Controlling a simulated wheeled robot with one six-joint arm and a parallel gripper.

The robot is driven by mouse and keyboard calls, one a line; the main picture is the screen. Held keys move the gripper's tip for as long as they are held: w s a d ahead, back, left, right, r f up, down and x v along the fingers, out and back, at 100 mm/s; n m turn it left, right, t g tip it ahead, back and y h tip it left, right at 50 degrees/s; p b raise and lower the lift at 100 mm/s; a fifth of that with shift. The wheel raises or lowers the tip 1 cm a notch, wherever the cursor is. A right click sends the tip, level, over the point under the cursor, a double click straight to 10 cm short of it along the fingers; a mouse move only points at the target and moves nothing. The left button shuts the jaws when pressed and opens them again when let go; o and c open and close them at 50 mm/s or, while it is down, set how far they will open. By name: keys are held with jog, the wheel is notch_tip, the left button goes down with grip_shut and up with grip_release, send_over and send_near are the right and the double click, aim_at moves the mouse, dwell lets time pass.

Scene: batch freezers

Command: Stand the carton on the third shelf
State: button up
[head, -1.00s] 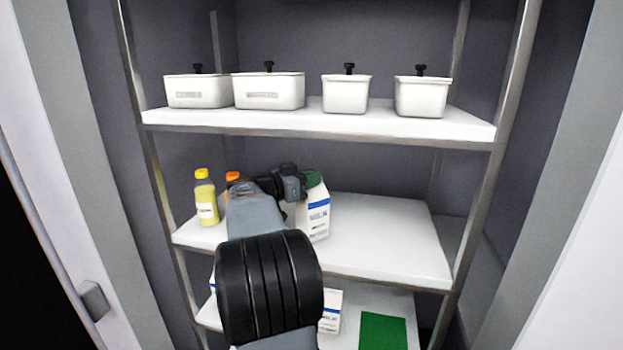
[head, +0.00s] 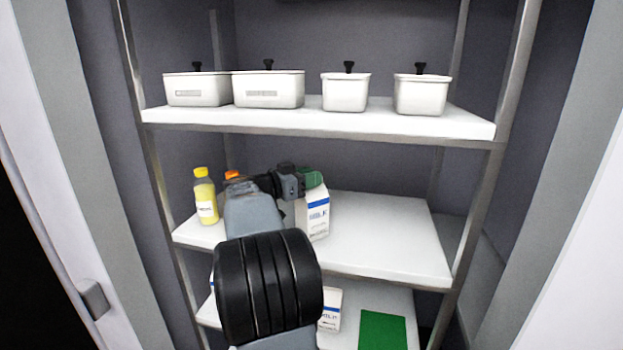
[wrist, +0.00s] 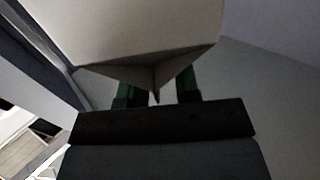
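The carton (head: 316,215) is white with a blue band and stands upright on the middle visible shelf (head: 385,245), just right of my arm. My gripper (head: 312,178) is at its peaked top. In the wrist view the carton (wrist: 150,30) fills the upper middle, and its narrow top ridge points down between the two green fingers (wrist: 158,90). A gap shows on each side of the ridge, so the fingers look open around it. The fingertips are hidden behind the carton's top.
A yellow bottle (head: 205,196) and an orange-capped bottle (head: 232,175) stand left of my arm. White tubs (head: 268,90) line the shelf above. Below are another carton (head: 329,310) and a green mat (head: 383,331). The middle shelf is clear right of the carton.

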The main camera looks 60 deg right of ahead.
jog(key=w+a+r+n+t+h+b, duration=0.1)
jog(key=w+a+r+n+t, duration=0.1)
jog(key=w+a+n+t, duration=0.5)
jog(key=w+a+r+n+t+h+b, duration=0.1)
jog(key=w+a+r+n+t, duration=0.15)
jog(key=w+a+t, duration=0.75)
jog(key=w+a+f+n+t+y, duration=0.2)
jog(key=a+n+t+y, duration=0.2)
jog(key=a+y, duration=0.15)
jog(key=w+a+f+n+t+y, duration=0.1)
jog(key=a+f+n+t+y, duration=0.25)
jog(key=a, duration=0.25)
jog(key=s+a+f+n+g+y, duration=0.6)
jog(key=a+f+y, duration=0.3)
jog(key=a+f, duration=0.3)
jog(key=s+a+f+g, duration=0.1)
jog(key=s+f+g, duration=0.5)
jog(key=s, duration=0.8)
notch_tip(320, 180, down, 3)
jog(key=shift+a+f+n, duration=0.1)
jog(key=shift+a+n, duration=0.2)
jog(key=shift+a, duration=0.1)
jog(key=shift+w, duration=0.1)
